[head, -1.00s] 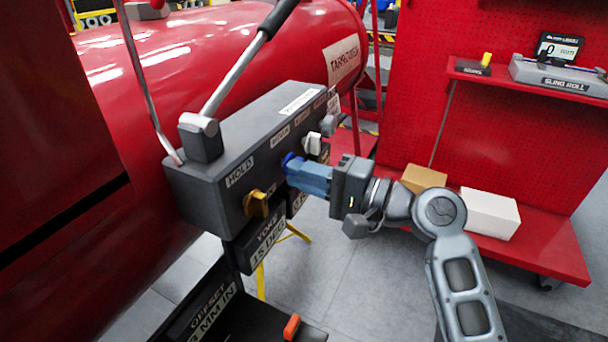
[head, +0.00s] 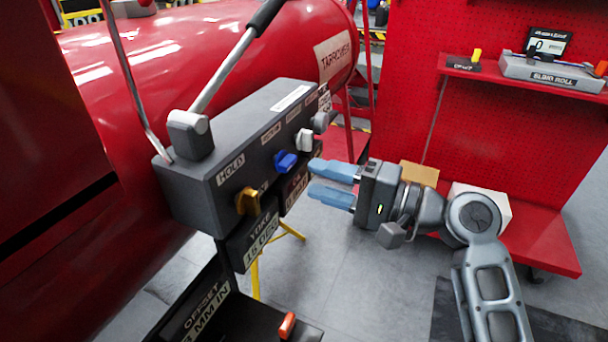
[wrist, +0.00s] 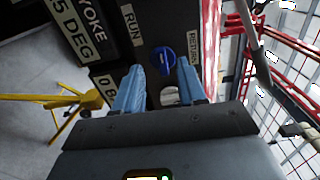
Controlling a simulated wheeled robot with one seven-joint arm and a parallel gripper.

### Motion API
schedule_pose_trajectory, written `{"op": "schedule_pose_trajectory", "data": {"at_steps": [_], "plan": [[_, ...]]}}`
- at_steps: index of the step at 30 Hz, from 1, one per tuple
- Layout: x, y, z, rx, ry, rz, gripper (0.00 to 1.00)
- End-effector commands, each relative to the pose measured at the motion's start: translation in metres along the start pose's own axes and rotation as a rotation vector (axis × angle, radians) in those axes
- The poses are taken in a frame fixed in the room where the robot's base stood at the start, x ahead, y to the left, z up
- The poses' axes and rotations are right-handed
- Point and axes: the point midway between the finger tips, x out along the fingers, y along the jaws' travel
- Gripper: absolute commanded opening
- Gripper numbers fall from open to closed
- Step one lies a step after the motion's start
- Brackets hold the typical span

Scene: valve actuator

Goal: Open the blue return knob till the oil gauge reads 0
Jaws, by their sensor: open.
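The blue return knob (head: 285,161) is on the front face of the grey actuator box (head: 195,190), between the yellow knob (head: 248,201) and the white knob (head: 304,139). My gripper (head: 331,182) is open and empty, its blue fingers pointing at the box, a short gap away from the blue knob. In the wrist view the blue knob (wrist: 163,60) shows ahead, between and beyond the two fingertips (wrist: 160,75), near the labels RUN and RETURN. A dark display (head: 294,186) under the box is partly visible; its reading is too small to tell.
A grey lever (head: 225,70) rises from the box top. A grey knob (head: 321,122) is at the far end. Displays labelled YOKE (head: 254,240) and OFFSET (head: 205,310) sit below. A yellow stand (head: 256,280) is underneath. A red shelf (head: 540,235) with boxes is at right.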

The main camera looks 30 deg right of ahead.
Motion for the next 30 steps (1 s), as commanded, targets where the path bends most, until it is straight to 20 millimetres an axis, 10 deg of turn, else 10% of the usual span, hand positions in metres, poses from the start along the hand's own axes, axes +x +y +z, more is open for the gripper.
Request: {"op": "schedule_pose_trajectory", "data": {"at_steps": [25,30], "plan": [[-0.026,0.001,0.001,-0.001,0.002,0.003,0.40],[-0.033,0.028,0.009,-0.023,0.072,0.058,0.40]]}}
